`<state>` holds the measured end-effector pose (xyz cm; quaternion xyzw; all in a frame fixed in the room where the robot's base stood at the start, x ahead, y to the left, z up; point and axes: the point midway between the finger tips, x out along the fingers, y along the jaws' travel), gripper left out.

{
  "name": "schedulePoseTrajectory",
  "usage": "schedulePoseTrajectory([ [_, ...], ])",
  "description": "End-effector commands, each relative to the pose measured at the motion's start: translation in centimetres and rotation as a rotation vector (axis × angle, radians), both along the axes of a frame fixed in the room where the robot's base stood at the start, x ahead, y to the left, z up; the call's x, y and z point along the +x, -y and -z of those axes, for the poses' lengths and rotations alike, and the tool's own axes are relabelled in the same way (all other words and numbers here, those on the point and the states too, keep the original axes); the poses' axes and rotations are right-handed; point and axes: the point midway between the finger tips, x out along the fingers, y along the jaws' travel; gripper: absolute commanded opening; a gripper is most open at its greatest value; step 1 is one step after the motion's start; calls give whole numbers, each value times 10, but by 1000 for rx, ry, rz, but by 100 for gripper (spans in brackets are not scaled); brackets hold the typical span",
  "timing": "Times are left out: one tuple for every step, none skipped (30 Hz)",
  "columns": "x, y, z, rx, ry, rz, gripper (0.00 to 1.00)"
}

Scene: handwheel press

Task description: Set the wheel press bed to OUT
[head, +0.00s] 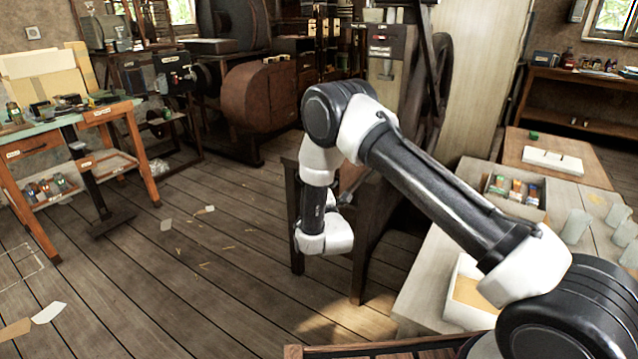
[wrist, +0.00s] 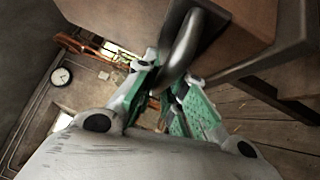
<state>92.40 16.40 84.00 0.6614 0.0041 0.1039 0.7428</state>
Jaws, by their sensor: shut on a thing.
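In the wrist view my gripper (wrist: 168,82), with green-padded fingers, is closed around a curved grey metal bar (wrist: 182,45). The bar looks like part of a wheel rim or handle, beside a brown block-like body (wrist: 245,25). In the head view my arm reaches to the dark wooden press frame (head: 372,225) and hides part of it. My gripper's fingers are hidden there. A large dark wheel (head: 441,80) stands upright behind my arm. The bed's position and any OUT marking cannot be made out.
An orange-legged workbench (head: 120,112) is at left. The plank floor (head: 220,280) between them is mostly clear, with scattered paper scraps.

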Motion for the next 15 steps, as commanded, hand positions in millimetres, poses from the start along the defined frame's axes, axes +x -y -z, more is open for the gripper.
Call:
schedulePoseTrajectory([
  [-3, -2, 3, -3, -5, -4, 0],
  [-3, -2, 3, -4, -6, -4, 0],
  [-4, -2, 3, -4, -6, -5, 0],
  [-4, -2, 3, -4, -6, -5, 0],
  [-4, -2, 3, -4, -6, -6, 0],
  [-4, -2, 3, -5, -6, -6, 0],
  [-4, -3, 3, -5, -6, -6, 0],
  [-4, -3, 3, -5, -6, -7, 0],
  [-4, -3, 3, -5, -7, -7, 0],
  [-4, -3, 3, -5, -7, -8, 0],
  [-4, -3, 4, -5, -7, -8, 18],
  [-4, -3, 3, -5, -6, -8, 25],
  [-4, -3, 3, -5, -6, -7, 31],
  [-4, -3, 3, -4, -5, -7, 34],
  [-3, -3, 3, -4, -5, -6, 34],
])
